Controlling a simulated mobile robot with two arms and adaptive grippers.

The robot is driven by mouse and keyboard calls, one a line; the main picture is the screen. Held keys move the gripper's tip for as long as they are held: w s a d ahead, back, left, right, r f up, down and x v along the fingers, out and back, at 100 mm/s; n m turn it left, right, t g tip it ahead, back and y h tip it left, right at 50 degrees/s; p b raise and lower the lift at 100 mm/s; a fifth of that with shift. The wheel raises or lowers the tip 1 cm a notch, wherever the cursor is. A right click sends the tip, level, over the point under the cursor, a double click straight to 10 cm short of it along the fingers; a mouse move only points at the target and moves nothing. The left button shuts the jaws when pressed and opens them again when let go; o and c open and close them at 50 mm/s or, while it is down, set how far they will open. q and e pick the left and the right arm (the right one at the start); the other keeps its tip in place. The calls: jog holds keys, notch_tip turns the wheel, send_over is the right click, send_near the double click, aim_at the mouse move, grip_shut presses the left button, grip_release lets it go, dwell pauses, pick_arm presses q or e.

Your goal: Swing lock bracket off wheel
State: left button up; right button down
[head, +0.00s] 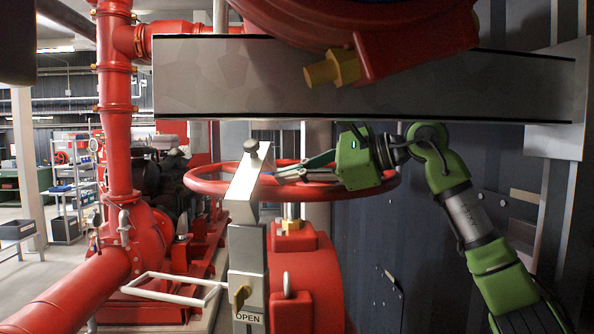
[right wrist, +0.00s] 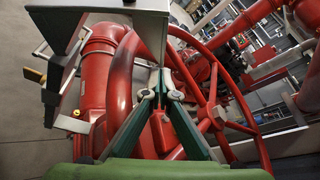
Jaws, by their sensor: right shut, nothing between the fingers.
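The grey metal lock bracket (head: 243,185) stands upright with a slanted top part and a dark knob (head: 251,146). It overlaps the left part of the red wheel (head: 215,186) in the head view. In the right wrist view the bracket (right wrist: 92,12) is at the upper left, beside the wheel rim (right wrist: 120,80). My right gripper (head: 277,176) reaches in from the right over the wheel, its tips just right of the bracket. The fingers (right wrist: 161,92) are shut and empty. Whether they touch the bracket cannot be told. My left gripper is not in view.
A wide grey beam (head: 350,85) crosses above the wheel, with a red housing and brass fitting (head: 335,68) hanging over it. A white bent handle (head: 170,278) sticks out left of the bracket post. Red pipes (head: 117,110) stand at left. A dark wall (head: 400,250) is behind my right arm.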

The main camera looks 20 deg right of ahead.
aim_at(252, 177)
dwell(0.3)
jog(key=s+a+r+n, duration=0.1)
jog(key=s+r+n+t+b, duration=0.1)
jog(key=r+n, duration=0.1)
jog(key=s+a+r+n+t+b, duration=0.1)
jog(key=s, duration=0.1)
jog(key=shift+a+r+n, duration=0.35)
jog(key=shift+r+n, duration=0.05)
jog(key=s+a+r+n+t+y+b, duration=0.1)
jog(key=s+a+r+n+t+b, duration=0.1)
jog(key=s+a+n+b, duration=0.2)
jog(key=s+n, duration=0.2)
jog(key=n, duration=0.1)
jog(key=shift+s+a+t, duration=0.2)
jog(key=shift+t, duration=0.1)
jog(key=shift+r, duration=0.1)
